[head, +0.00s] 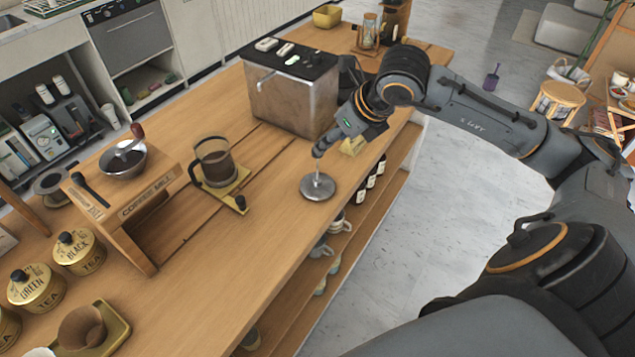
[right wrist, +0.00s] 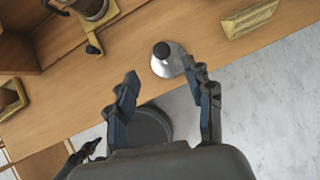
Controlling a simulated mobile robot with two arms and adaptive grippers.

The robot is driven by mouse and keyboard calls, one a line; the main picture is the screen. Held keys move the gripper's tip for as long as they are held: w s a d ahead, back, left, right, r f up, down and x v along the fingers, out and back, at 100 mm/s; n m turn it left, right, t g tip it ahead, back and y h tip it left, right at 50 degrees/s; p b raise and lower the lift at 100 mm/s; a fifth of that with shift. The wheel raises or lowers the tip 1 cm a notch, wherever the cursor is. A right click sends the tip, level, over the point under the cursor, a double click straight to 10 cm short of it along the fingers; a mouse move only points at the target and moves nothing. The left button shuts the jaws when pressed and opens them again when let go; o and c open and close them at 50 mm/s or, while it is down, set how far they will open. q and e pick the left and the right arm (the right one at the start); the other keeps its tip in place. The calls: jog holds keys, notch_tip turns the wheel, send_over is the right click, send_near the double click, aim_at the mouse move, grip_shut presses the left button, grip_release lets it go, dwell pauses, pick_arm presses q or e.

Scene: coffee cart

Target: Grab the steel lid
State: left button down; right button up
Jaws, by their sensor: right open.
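The steel lid (head: 318,187) is a shiny round disc with a knob, lying near the front edge of the wooden counter. In the right wrist view the lid (right wrist: 166,66) shows its black knob on top, just beyond the fingertips. My right gripper (head: 320,151) hangs over the counter just behind the lid in the head view. In the right wrist view my right gripper (right wrist: 160,75) is open, its two fingers spread with nothing between them. I cannot tell the exact height gap to the lid. My left gripper is not in view.
A glass press (head: 216,163) stands on a tray left of the lid. A steel machine (head: 292,90) stands behind. The coffee mill stand (head: 140,200) and tea tins (head: 78,250) are further left. Bottles and cups sit on a shelf below the counter edge. Counter around the lid is clear.

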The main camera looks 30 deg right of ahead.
jog(key=p+x, duration=0.3)
jog(key=x, duration=0.6)
jog(key=shift+w+d+f, duration=0.1)
jog(key=shift+d+f, duration=0.05)
jog(key=shift+f, duration=0.2)
grip_shut()
